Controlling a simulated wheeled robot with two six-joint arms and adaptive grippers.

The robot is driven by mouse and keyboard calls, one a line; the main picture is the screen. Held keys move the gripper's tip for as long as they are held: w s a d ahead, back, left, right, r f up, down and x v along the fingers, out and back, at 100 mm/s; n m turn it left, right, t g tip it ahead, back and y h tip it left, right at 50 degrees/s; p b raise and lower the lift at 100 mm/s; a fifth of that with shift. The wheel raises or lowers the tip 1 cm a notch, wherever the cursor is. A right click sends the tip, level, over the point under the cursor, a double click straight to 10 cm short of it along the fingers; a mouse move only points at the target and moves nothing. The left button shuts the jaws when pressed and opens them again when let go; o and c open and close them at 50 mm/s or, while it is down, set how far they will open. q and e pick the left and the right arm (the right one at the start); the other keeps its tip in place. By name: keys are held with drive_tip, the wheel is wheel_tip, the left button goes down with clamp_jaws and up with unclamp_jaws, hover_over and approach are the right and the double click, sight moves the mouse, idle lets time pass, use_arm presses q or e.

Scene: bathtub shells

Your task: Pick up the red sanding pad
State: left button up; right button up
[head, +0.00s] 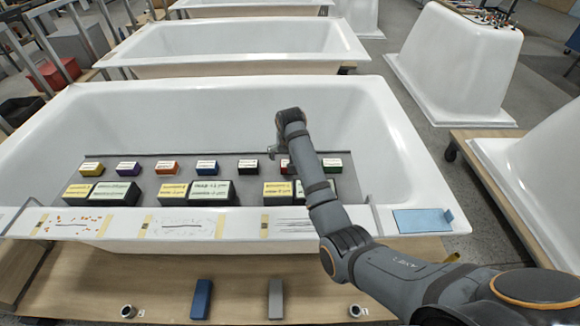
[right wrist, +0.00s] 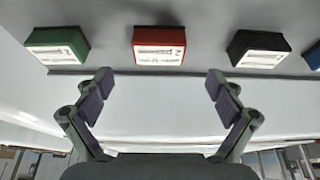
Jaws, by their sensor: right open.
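The red sanding pad (right wrist: 159,45) is a small block with a red top and a pale printed label on its side. It sits between a green pad (right wrist: 56,46) and a black pad (right wrist: 258,49) in the right wrist view. In the head view only part of the red pad (head: 285,165) shows beside my right arm. My right gripper (right wrist: 160,82) is open and empty, its two fingers spread apart. The red pad lies beyond the fingertips, roughly centred between them, and is not touched. My left gripper is not in view.
The pads stand in a row on a grey board (head: 150,163) inside a white bathtub (head: 220,100). Larger labelled blocks (head: 115,193) stand nearer the front rim. A blue sheet (head: 420,220) lies on the rim at right. Other tubs stand behind.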

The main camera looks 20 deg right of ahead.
drive_tip(key=shift+w+f, duration=0.3)
drive_tip(key=shift+f, duration=0.35)
drive_tip(key=shift+w+d+f, duration=0.1)
drive_tip(key=shift+d+f, duration=0.05)
drive_tip(key=shift+f, duration=0.45)
drive_tip(key=x, duration=0.3)
drive_tip(key=shift+w+d+f, duration=0.1)
drive_tip(key=shift+w+f, duration=0.15)
drive_tip(key=shift+f, duration=0.2)
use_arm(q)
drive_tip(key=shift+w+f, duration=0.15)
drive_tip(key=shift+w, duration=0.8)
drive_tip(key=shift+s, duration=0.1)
use_arm(e)
drive_tip(key=shift+s+r, duration=0.1)
drive_tip(key=shift+c, duration=0.2)
drive_tip(key=shift+c, duration=1.2)
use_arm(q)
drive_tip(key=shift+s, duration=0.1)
use_arm(e)
drive_tip(key=c, duration=1)
